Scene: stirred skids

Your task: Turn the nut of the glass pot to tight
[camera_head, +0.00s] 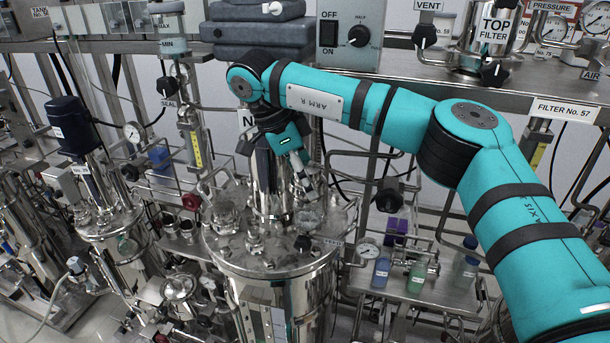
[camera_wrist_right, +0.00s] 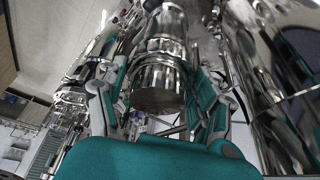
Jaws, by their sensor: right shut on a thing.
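My right gripper (camera_head: 307,187) reaches down from the teal arm to the right side of the steel vessel's lid. A small round clear glass pot (camera_head: 308,217) sits on the lid just below the fingertips. In the right wrist view my gripper's two fingers (camera_wrist_right: 160,95) stand on either side of a shiny metal cylinder with ribbed rings (camera_wrist_right: 160,72), which I take to be the nut. The gripper is shut on it. The fingers partly hide the nut in the head view, so its seating cannot be told. My left gripper is not in view.
The steel vessel (camera_head: 275,262) carries a tall motor column (camera_head: 272,180) close beside my right gripper. Pipes and valves crowd the left. A rail with a filter label (camera_head: 563,110) runs behind my arm.

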